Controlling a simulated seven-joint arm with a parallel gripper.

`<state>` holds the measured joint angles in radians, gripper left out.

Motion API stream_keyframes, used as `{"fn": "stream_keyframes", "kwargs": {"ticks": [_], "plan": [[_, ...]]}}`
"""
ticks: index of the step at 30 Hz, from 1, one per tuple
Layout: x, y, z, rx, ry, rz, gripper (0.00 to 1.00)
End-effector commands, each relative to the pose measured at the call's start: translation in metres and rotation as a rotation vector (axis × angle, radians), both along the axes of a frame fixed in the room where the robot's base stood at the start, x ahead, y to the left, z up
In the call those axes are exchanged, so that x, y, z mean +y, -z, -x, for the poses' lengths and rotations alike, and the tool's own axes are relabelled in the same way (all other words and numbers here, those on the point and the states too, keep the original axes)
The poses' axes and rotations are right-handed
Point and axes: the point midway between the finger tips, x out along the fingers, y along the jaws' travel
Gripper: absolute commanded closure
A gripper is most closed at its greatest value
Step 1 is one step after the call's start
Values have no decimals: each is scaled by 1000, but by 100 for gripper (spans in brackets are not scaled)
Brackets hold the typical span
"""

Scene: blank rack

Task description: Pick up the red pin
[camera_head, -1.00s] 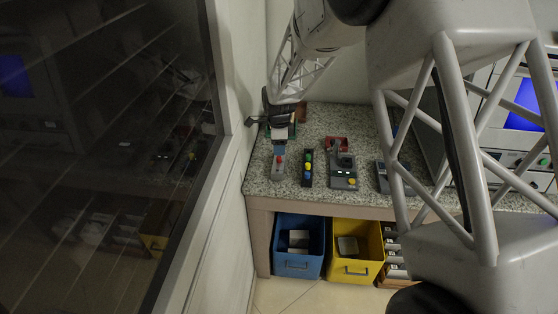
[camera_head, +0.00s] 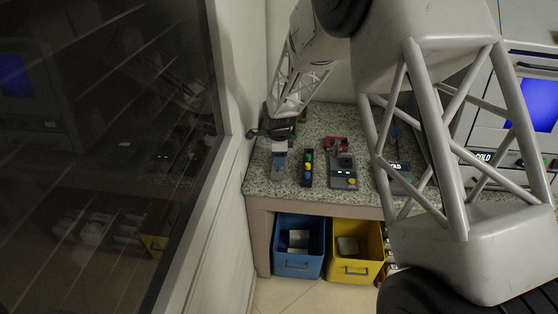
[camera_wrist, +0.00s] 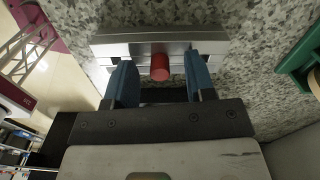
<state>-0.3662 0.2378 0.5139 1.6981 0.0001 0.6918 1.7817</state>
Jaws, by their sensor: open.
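The red pin (camera_wrist: 160,67) shows in the wrist view as a short red cylinder at a grey metal block (camera_wrist: 158,46). My gripper (camera_wrist: 160,80) is open, with one blue finger on each side of the pin. Gaps show between the pin and both fingers, so it is not gripped. In the head view my gripper (camera_head: 280,150) is over the left part of the speckled counter, and the pin is hidden there.
On the counter (camera_head: 317,195) to the right stand a strip of coloured buttons (camera_head: 308,168) and a grey control box (camera_head: 343,172). A blue bin (camera_head: 298,266) and a yellow bin (camera_head: 358,268) are below. A wall is close on the left. A green object (camera_wrist: 302,55) lies right in the wrist view.

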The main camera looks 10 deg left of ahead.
Motion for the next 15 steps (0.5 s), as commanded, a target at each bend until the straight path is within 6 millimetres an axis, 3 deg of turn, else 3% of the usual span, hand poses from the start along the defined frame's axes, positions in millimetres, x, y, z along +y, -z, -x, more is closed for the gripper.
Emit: {"fn": "stream_keyframes", "kwargs": {"ticks": [5, 15], "plan": [[0, 0, 0, 0, 0, 0, 50], [0, 0, 0, 0, 0, 0, 100]]}}
